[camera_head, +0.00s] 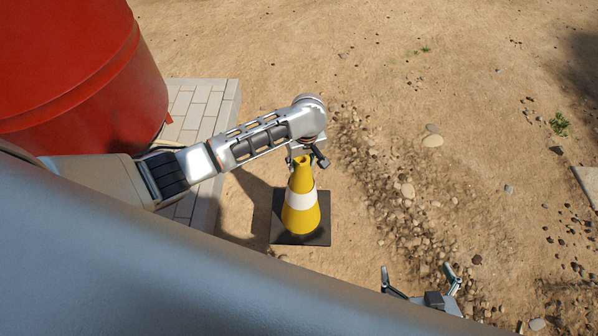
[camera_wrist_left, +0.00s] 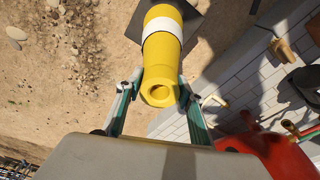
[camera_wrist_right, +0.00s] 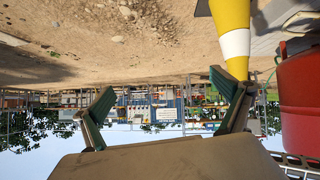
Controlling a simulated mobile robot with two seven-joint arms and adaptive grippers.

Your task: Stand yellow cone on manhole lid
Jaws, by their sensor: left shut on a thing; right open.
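The yellow cone (camera_head: 300,215) has a white band and a dark square base. It stands upright left of the picture's middle in the head view. My left gripper (camera_head: 305,160) is shut on its narrow top, as the left wrist view also shows, with a finger on each side of the cone (camera_wrist_left: 163,60). I cannot tell whether the base touches the ground. My right gripper (camera_head: 418,272) is open and empty at the bottom of the head view, apart from the cone. The cone (camera_wrist_right: 232,15) also shows in the right wrist view. No manhole lid is clearly recognisable.
A large red tank (camera_head: 85,70) stands on pale paving (camera_head: 215,100) at the left. A strip of loose stones (camera_head: 395,190) runs right of the cone over bare sandy ground. A flat grey slab (camera_head: 588,183) is cut off at the right edge.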

